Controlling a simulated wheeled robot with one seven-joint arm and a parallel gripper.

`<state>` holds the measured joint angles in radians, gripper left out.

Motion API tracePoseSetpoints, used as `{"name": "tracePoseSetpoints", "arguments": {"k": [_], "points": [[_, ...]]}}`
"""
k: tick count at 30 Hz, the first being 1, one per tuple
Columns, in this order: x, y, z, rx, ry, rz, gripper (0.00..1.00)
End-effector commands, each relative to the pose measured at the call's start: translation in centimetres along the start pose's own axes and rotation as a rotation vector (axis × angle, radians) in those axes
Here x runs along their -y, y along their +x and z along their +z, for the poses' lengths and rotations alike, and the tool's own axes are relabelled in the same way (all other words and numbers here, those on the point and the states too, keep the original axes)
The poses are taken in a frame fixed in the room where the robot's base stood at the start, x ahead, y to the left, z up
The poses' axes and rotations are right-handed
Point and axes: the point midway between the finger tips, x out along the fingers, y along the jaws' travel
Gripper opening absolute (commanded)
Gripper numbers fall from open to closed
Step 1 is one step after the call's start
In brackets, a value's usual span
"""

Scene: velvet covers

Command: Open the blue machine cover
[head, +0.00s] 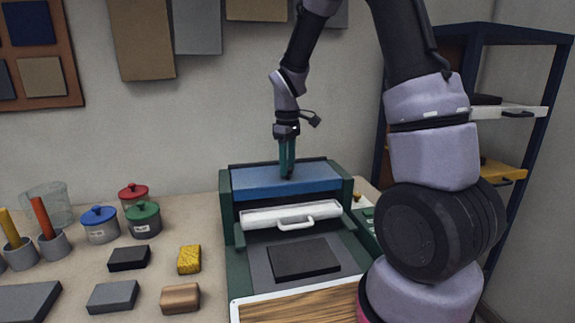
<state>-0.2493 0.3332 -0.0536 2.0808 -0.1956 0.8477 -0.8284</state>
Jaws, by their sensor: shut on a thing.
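The blue machine cover (250,182) spans the upper back part of the dark green machine (236,262), between its two side walls. A paler blue strip runs along its front. My gripper (287,176) points straight down from above, with its teal fingers close together at the middle of the cover. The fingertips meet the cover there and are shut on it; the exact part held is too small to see. Below the cover is a white bar (262,217) with a white handle (296,223). A dark flat block (304,259) lies on the grey bed in front.
A wooden board with a white edge (290,308) lies at the machine's front. Lidded jars (143,221), cups with tools and several small blocks (189,259) stand on the table at left. A dark blue shelf (545,100) stands at right. My arm covers the right side.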

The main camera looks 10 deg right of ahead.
Motion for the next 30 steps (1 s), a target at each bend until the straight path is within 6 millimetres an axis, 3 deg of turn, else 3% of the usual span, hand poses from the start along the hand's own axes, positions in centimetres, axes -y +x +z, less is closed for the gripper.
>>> {"name": "tracePoseSetpoints", "arguments": {"k": [22,30], "points": [[-0.1,-0.2,-0.1,0.009,0.002,-0.01,0.0],[-0.7,-1.6,-0.6,0.092,0.003,-0.093,0.0]]}}
